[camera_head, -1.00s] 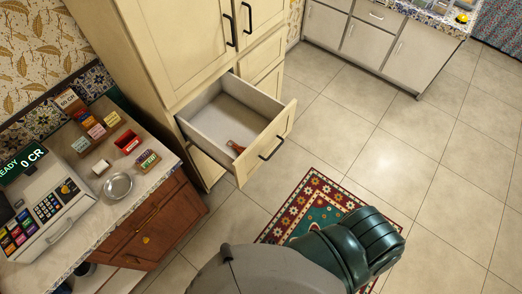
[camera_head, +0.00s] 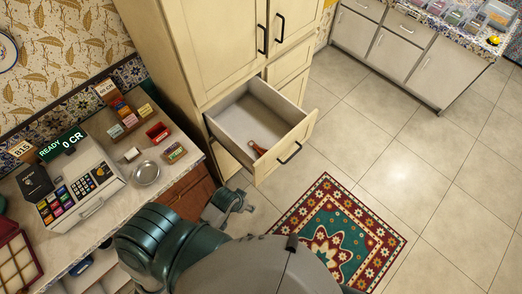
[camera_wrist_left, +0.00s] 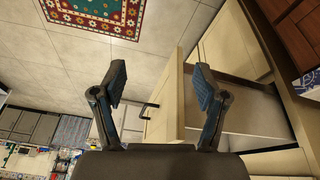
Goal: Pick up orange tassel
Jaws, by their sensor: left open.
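No thing that I can clearly name an orange tassel shows now. A small reddish-brown object (camera_head: 259,146) lies inside the open drawer (camera_head: 240,122) in the head view; it is too small to identify. My left gripper (camera_head: 236,201) is below and in front of that drawer, beside the wooden cabinet (camera_head: 186,196). It is open and empty. In the left wrist view, its two fingers (camera_wrist_left: 160,85) stand apart, with the cream drawer front (camera_wrist_left: 170,100) behind them. My arm hides much of the wooden cabinet front. My right gripper is not in view.
The counter (camera_head: 108,200) at left holds a cash register (camera_head: 85,190), a round metal dish (camera_head: 146,173) and small boxes. The drawer juts out from the tall cream cabinet (camera_head: 195,45). A patterned rug (camera_head: 340,225) lies on open tiled floor at right.

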